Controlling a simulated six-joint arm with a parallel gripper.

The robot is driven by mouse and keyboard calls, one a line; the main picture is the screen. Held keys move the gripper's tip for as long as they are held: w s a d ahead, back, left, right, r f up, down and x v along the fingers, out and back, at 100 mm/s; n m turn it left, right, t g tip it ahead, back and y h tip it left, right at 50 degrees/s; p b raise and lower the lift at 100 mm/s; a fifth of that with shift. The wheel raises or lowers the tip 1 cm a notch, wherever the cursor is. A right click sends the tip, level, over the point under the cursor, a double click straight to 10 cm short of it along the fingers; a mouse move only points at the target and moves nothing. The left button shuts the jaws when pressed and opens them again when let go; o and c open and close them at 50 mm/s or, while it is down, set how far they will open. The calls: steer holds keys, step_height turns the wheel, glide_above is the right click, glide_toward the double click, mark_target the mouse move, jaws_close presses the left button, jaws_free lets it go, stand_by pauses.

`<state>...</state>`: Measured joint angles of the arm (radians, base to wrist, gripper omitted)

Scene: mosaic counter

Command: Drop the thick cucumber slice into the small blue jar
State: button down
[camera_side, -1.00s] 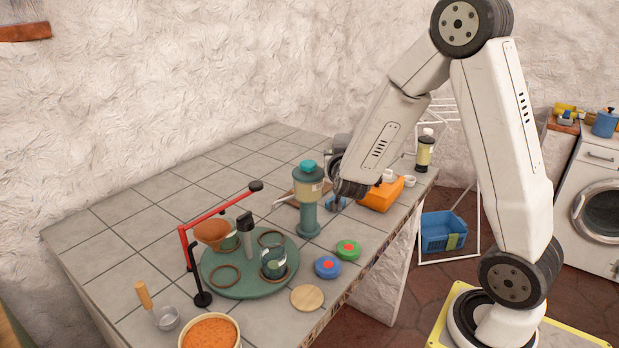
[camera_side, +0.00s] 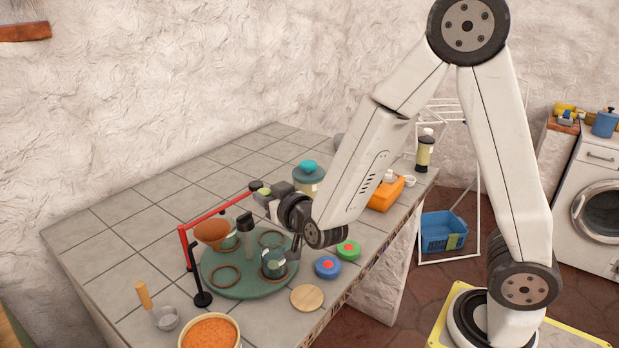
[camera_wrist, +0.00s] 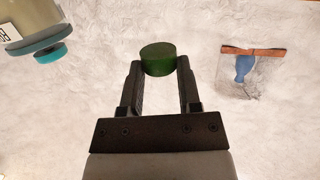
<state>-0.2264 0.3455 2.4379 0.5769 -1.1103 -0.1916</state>
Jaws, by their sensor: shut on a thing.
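My gripper (camera_wrist: 158,85) is shut on the thick cucumber slice (camera_wrist: 158,59), a dark green disc held between the fingertips in the wrist view. In the side view my gripper (camera_side: 266,194) points left over the far side of the green turntable, close to the end of the red bar. The slice is small and partly hidden there. A small glass jar (camera_side: 273,264) with a bluish tint stands on the near right of the turntable, below and nearer than my gripper. Another small jar (camera_side: 229,239) stands under the brown funnel. I cannot clearly tell which jar is the blue one.
The green turntable (camera_side: 238,289) carries a dark post (camera_side: 246,236) and empty rings. A red bar (camera_side: 222,209) and brown funnel (camera_side: 211,232) stand at its left. A teal-capped dispenser (camera_side: 308,178) is behind my gripper.

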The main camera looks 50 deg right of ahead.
steer(key=s+a+f, duration=0.2)
steer(key=s+f, duration=0.1)
steer(key=f, duration=0.2)
steer(key=shift+s+y, duration=0.15)
steer(key=shift+y, duration=0.15)
steer(key=shift+a+f, duration=0.1)
steer(key=shift+f, duration=0.2)
steer(key=shift+f, duration=2.3)
steer(key=shift+f, duration=0.5)
steer(key=shift+c, duration=1.1)
jaws_free()
steer(key=shift+r, duration=0.15)
